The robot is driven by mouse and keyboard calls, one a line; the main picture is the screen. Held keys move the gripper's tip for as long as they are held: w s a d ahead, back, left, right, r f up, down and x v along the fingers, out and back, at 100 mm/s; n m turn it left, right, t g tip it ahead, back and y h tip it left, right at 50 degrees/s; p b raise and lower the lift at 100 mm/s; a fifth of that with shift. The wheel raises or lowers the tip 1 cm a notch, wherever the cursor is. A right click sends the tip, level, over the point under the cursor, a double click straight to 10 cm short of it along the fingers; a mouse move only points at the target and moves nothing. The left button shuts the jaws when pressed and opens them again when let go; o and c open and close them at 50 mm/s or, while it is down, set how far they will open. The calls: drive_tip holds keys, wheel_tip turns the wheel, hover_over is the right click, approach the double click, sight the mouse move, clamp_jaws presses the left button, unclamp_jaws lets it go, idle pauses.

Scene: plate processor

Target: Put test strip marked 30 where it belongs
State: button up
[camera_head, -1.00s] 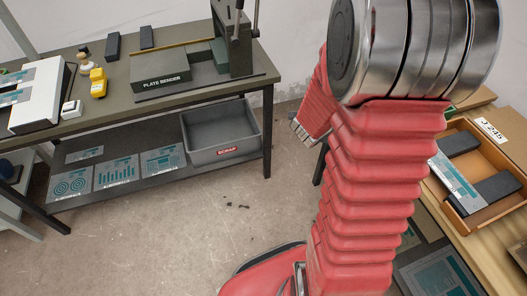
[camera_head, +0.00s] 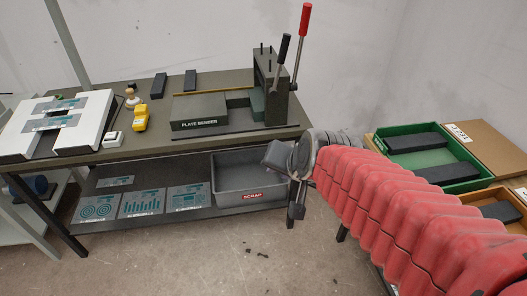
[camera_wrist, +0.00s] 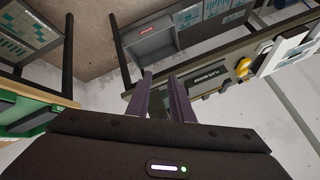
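No strip with a readable 30 shows. Two grey, teal-printed pieces, an upper one (camera_head: 61,104) and a lower one (camera_head: 52,122), lie across the white block (camera_head: 96,125) on the left of the bench; their markings are too small to read. My gripper (camera_wrist: 160,76) has its two dark fingers apart in the wrist view, with nothing seen between them. In the head view it is at the front right corner of the bench, right of the scrap bin and away from the printed pieces. The plate bender (camera_head: 210,111) stands on the bench.
The scrap bin (camera_head: 228,181) and several printed plates (camera_head: 142,201) sit on the lower shelf. A yellow device (camera_head: 140,119) stands mid-bench. At right are a green tray (camera_head: 466,181) and an orange tray (camera_head: 512,203) with dark pads, partly behind my arm.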

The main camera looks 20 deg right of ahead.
drive_tip(key=s+a+n+g, duration=0.1)
drive_tip(key=s+n, duration=0.2)
drive_tip(key=s, duration=0.3)
drive_tip(key=s+a+r+n+g, duration=0.1)
drive_tip(key=s+n, duration=0.2)
drive_tip(key=s, duration=0.3)
drive_tip(key=shift+r+n+g, duration=0.25)
drive_tip(key=shift+n+g, duration=0.05)
drive_tip(key=shift+n, duration=0.1)
drive_tip(key=shift+c, duration=0.4)
clamp_jaws()
